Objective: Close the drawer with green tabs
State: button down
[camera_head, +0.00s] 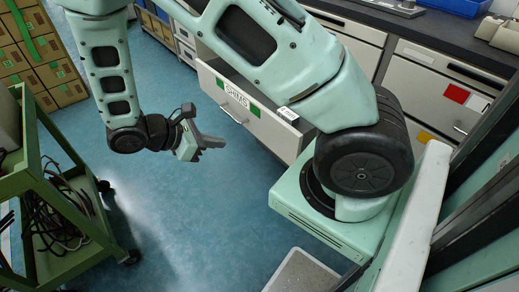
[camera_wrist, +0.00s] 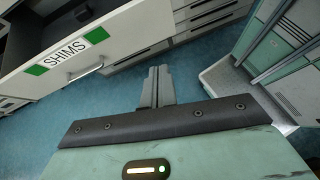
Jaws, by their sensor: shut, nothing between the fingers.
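The drawer with green tabs (camera_head: 262,124) is pulled out from the cabinet bank. Its white front carries a SHIMS label between two green tabs and a bar handle. It also shows at the upper left of the wrist view (camera_wrist: 112,50), with its handle (camera_wrist: 86,72) below the label. My gripper (camera_head: 222,142) is shut and empty, in front of the drawer and a little left of its handle in the head view. In the wrist view the closed fingers (camera_wrist: 157,86) lie right of the drawer front, apart from it. My arm hides part of the drawer's body.
A green cart (camera_head: 62,190) with cables stands at the left, and stacked boxes (camera_head: 38,60) behind it. More cabinet drawers (camera_head: 440,85) line the right under a dark worktop (camera_head: 440,35). Blue floor (camera_head: 190,215) is clear between cart and drawer.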

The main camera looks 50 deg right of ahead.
jog(key=w+d+f+n+h+b, duration=0.2)
jog(key=w+d+f+h+b, duration=0.15)
jog(key=d+f, duration=0.45)
send_near(270, 129)
jog(key=shift+h, duration=0.35)
jog(key=x, duration=0.2)
jog(key=f+x, duration=0.1)
jog(key=x, duration=0.2)
jog(key=shift+s+d+f, duration=0.1)
jog(key=shift+f, duration=0.05)
jog(key=shift+s+d, duration=0.1)
jog(key=shift+d, duration=0.4)
